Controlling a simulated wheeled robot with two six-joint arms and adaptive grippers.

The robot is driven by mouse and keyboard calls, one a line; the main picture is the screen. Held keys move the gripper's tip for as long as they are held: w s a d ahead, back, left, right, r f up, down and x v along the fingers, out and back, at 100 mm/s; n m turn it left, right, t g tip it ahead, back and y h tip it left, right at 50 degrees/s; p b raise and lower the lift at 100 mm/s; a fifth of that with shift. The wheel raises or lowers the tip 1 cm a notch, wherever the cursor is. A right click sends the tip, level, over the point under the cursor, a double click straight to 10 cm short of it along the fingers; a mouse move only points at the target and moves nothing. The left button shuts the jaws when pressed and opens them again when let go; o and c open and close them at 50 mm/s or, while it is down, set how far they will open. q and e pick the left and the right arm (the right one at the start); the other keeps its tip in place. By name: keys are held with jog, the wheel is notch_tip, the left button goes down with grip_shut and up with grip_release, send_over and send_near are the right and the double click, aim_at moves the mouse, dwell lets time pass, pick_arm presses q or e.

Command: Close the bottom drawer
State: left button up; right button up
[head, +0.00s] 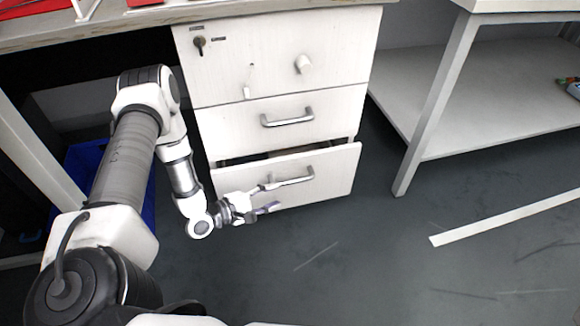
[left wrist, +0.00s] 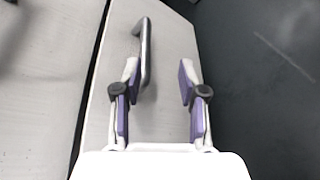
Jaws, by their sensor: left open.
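The bottom drawer (head: 335,172) of the white cabinet stands slightly pulled out, with a dark gap along its top edge. Its metal bar handle (head: 296,180) is on its front. My left gripper (head: 275,197) is open at the drawer front, by the left part of the handle. In the left wrist view the handle (left wrist: 147,50) lies at and beyond the tip of the left finger, and the open fingers (left wrist: 160,78) have nothing between them. I cannot tell whether a finger touches the handle. The drawer front (left wrist: 172,45) shows behind the fingers. My right gripper is not in view.
A shelf table (head: 430,110) stands to the right, a blue bin (head: 85,160) to the left. The floor (head: 350,260) before the drawer is clear, with a white strip (head: 505,217) farther right.

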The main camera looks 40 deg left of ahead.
aim_at(291, 181)
pick_arm(q)
jog(key=shift+w+a+r+t+b, duration=0.15)
jog(key=shift+w+a+r+b, duration=0.1)
jog(key=shift+w, duration=0.15)
jog(key=shift+w+a+r+t+b, duration=0.15)
jog(key=shift+w+r+b, duration=0.1)
jog(key=shift+w, duration=0.15)
jog(key=b+x, duration=0.1)
jog(key=x, duration=0.1)
jog(key=b+x, duration=0.1)
jog(key=x, duration=0.1)
jog(key=b+x, duration=0.1)
jog(key=x, duration=0.1)
jog(key=shift+w+d+f+b, duration=0.1)
jog(key=shift+w+f+b, duration=0.2)
jog(key=shift+f+b, duration=0.1)
jog(key=shift+w+d+r, duration=0.1)
jog(key=shift+w+d, duration=0.05)
jog(key=shift+w, duration=0.35)
grip_shut()
